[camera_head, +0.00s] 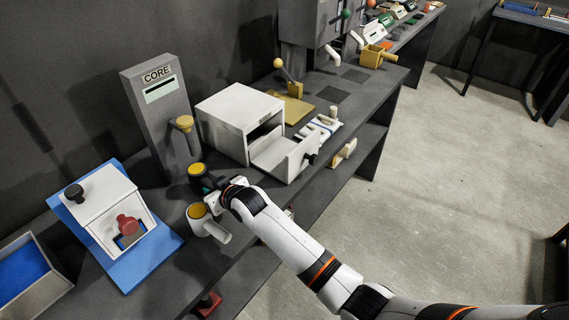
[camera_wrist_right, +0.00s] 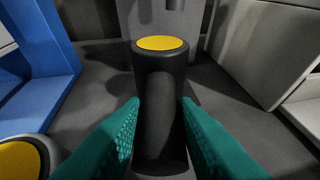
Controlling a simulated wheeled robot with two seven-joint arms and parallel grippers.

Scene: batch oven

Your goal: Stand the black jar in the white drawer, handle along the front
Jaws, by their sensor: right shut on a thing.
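The black jar (camera_head: 197,176) with a yellow top stands upright on or just above the dark bench, in front of the CORE post. In the right wrist view the black jar (camera_wrist_right: 162,62) is straight ahead, its thick black handle pointing towards me. My right gripper (camera_head: 212,192) is shut on this handle; its green fingers (camera_wrist_right: 160,135) lie on both sides of it. I cannot tell whether the jar touches the bench. The white drawer (camera_head: 287,158) is pulled out of the white box (camera_head: 238,113), to the right of the jar. My left gripper is not in view.
A white jar (camera_head: 198,219) with a yellow top and a handle stands close in front of the gripper. The grey CORE post (camera_head: 160,105) is behind. A white box on a blue base (camera_head: 150,262) is at left. A pale tray (camera_head: 320,129) lies right of the drawer.

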